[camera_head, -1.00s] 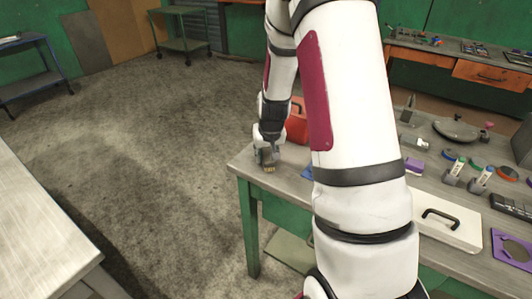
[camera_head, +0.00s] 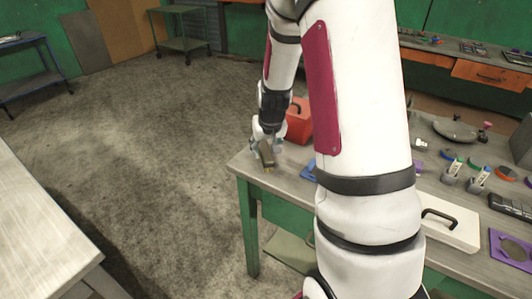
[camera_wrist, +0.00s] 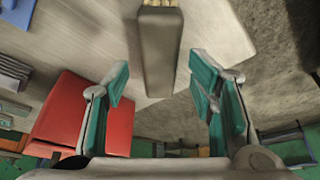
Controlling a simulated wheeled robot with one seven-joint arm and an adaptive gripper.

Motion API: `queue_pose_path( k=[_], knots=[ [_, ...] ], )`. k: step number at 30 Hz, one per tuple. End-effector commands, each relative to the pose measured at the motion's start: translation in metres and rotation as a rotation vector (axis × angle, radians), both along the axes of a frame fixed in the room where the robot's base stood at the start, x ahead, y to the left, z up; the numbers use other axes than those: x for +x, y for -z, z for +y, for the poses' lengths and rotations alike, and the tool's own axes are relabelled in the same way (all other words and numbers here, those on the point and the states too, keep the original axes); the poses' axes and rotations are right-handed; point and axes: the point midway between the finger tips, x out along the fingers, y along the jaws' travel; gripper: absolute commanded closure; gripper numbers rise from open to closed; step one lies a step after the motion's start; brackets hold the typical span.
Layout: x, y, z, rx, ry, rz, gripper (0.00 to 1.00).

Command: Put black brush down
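The black brush (camera_head: 267,155) is at the near left corner of the workbench (camera_head: 240,166), with its pale bristle end toward the near edge. It looks dark grey-brown in the wrist view (camera_wrist: 160,50), with the bristles at the top of the picture. My gripper (camera_head: 265,147) is just behind and above it. In the wrist view my gripper (camera_wrist: 160,82) has its teal fingers spread wide, with a clear gap on each side of the brush. I cannot tell whether the whole brush rests flat on the bench.
A red box (camera_head: 299,122) stands right behind my gripper and also shows in the wrist view (camera_wrist: 75,115). A blue item (camera_head: 308,172) lies to the right. A white case (camera_head: 448,225) and several tools crowd the bench's right part. Open floor lies left of the bench.

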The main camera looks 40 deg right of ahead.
Motion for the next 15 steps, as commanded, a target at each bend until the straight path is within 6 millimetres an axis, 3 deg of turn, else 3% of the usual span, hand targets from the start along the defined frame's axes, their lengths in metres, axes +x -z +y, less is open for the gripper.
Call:
queue_pose_path(
  k=[1, 6, 15],
  knots=[
    [-0.003, -0.014, 0.002, -0.003, -0.001, -0.005, 0.49],
    [-0.015, -0.045, 0.007, -0.002, -0.001, -0.004, 0.49],
    [-0.027, -0.076, 0.013, -0.002, 0.000, -0.004, 0.49]
  ],
)
